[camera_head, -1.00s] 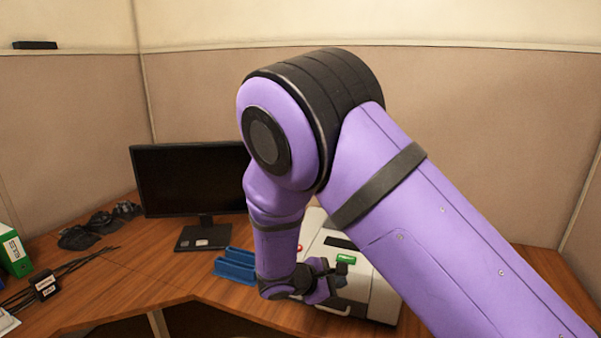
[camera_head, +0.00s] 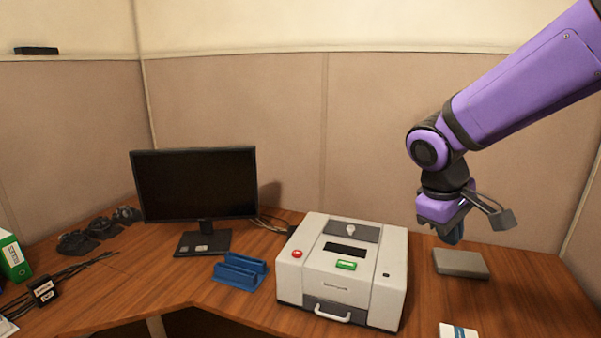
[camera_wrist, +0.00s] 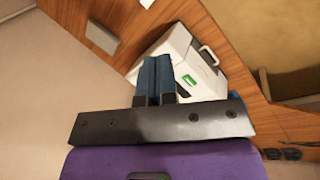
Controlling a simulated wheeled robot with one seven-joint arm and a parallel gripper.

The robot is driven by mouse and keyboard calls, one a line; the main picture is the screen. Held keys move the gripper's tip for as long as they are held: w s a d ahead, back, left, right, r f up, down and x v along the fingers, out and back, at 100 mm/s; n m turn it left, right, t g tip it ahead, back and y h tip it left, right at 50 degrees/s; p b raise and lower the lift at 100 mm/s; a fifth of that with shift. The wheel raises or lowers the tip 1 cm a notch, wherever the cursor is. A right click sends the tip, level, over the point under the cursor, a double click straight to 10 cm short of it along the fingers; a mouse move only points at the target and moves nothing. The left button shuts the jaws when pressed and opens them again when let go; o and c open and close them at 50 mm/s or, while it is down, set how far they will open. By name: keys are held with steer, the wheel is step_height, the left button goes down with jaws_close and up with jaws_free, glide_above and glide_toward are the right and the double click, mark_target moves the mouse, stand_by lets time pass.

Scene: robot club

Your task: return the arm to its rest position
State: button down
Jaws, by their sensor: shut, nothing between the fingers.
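My purple arm reaches in from the upper right of the head view. My gripper (camera_head: 452,234) hangs in the air to the right of the white machine (camera_head: 388,257), above the grey box on the desk. Its blue fingers point down and are shut with nothing between them. In the wrist view the two fingers of my gripper (camera_wrist: 154,78) lie side by side, and the white machine (camera_wrist: 208,68) shows beyond them, apart from them.
The wooden desk (camera_head: 500,308) carries a monitor (camera_head: 194,184), a blue slotted holder (camera_head: 240,272), a grey box (camera_head: 460,263) and a small white-and-blue box (camera_head: 457,332). A green binder (camera_head: 12,256) and cables stand at the left. Partition walls close the back.

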steer(key=s+d+r+m+t+y, duration=0.2)
steer(key=s+r+m, duration=0.1)
steer(key=s, duration=0.5)
steer(key=s+d+r+m+t+y, duration=0.1)
steer(key=s+d+r+m+t, duration=0.1)
steer(key=s+r, duration=0.3)
steer(key=s+m, duration=0.1)
steer(key=s, duration=0.2)
steer(key=shift+s+r+y, duration=0.2)
steer(key=shift+r+y, duration=0.1)
steer(key=shift+y, duration=0.1)
